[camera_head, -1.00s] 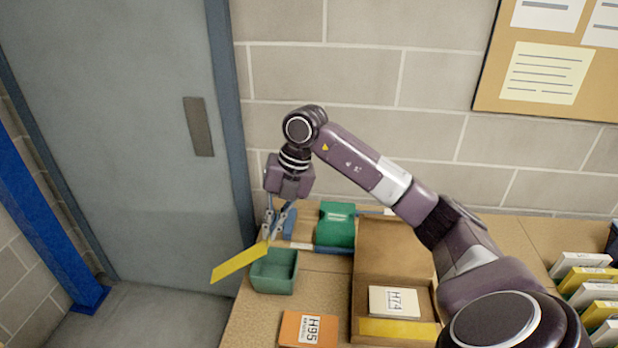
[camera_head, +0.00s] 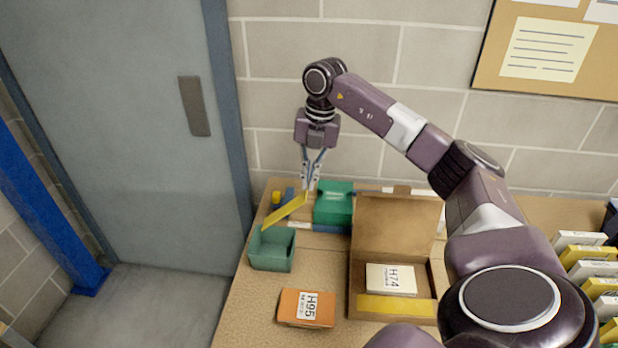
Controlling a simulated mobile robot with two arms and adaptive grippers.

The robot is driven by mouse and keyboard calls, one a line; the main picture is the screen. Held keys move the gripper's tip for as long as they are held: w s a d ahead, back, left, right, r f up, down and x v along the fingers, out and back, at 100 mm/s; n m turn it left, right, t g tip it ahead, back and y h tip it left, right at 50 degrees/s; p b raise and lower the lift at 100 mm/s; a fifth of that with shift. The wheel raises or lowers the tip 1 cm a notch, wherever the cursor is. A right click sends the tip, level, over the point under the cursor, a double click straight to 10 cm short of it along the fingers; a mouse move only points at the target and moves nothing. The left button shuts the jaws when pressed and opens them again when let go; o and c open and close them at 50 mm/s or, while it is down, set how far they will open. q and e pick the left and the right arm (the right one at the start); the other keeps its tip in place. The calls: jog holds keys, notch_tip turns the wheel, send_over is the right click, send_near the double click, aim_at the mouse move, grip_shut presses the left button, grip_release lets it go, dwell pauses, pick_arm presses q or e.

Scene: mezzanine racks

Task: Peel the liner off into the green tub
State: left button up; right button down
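My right gripper (camera_head: 309,186) is above the back left of the table, pointing down. Its fingers look closed on one end of a yellow liner strip (camera_head: 285,211). The strip slants down to the left, and its lower end is over or at the green tub (camera_head: 272,250); I cannot tell whether they touch. The tub's visible inside looks empty. An open cardboard box (camera_head: 355,290) with its lid up stands right of the tub. A white item marked H74 (camera_head: 390,279) lies in it, and a yellow band (camera_head: 398,307) runs along its front. My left gripper is out of view.
An orange box marked H95 (camera_head: 306,307) lies in front of the tub. A dark green box (camera_head: 334,203) stands behind. Several white and yellow items (camera_head: 590,262) stand at the right. The wall is close behind the table.

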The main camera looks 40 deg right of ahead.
notch_tip(320, 180, down, 11)
jog(key=b, duration=0.6)
dwell(0.3)
jog(key=c, duration=2.1)
grip_release()
jog(key=shift+r, duration=0.1)
jog(key=r, duration=0.8)
jog(key=s+d+r, duration=0.1)
jog(key=r, duration=0.2)
jog(key=shift+s+r, duration=0.1)
jog(key=shift+r, duration=0.3)
